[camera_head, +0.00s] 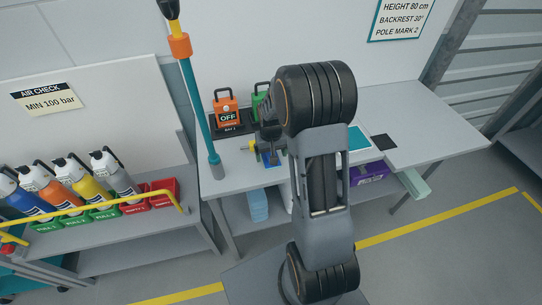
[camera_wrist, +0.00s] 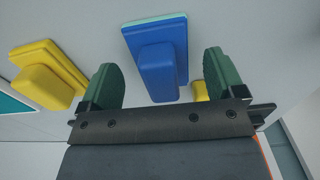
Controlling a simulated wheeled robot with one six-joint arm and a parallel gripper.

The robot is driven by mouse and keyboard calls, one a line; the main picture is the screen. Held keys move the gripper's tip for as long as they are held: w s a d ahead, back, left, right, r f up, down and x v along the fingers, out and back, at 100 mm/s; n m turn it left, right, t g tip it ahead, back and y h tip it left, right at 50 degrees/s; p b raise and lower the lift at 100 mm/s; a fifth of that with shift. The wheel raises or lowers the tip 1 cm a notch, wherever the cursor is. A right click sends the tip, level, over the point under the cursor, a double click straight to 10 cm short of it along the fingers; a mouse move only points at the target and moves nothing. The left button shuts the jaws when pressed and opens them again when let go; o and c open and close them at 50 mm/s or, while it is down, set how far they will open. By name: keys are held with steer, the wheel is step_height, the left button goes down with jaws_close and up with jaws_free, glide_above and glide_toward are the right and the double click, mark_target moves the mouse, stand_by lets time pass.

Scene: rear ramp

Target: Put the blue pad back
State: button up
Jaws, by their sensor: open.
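The blue pad (camera_wrist: 158,52) lies on a light grey surface in the wrist view. It has a raised blue block on top and a thin pale-green layer along its far edge. My gripper (camera_wrist: 160,62) is open, with one green finger on each side of the blue block and visible gaps to both. I cannot tell how far above the surface the fingertips are. In the head view a small bit of blue (camera_head: 272,162) shows on the bench beside my arm, which hides most of the gripper area.
A yellow pad (camera_wrist: 48,75) lies left of the left finger; a small yellow piece (camera_wrist: 200,91) is partly hidden by the right finger. A teal pole (camera_head: 200,115) stands left.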

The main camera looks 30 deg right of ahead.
step_height(320, 180, up, 10)
steer(key=shift+f, duration=0.15)
steer(key=s+a+r+n+t, duration=0.1)
steer(key=s+a+r+t, duration=0.1)
steer(key=s, duration=0.5)
steer(key=s+a+r+n+t, duration=0.1)
steer(key=s+a+r+t, duration=0.1)
steer(key=s+a+r, duration=0.3)
steer(key=shift+s+a+r, duration=0.2)
steer(key=shift+s+a, duration=1)
steer(key=shift+s, duration=0.6)
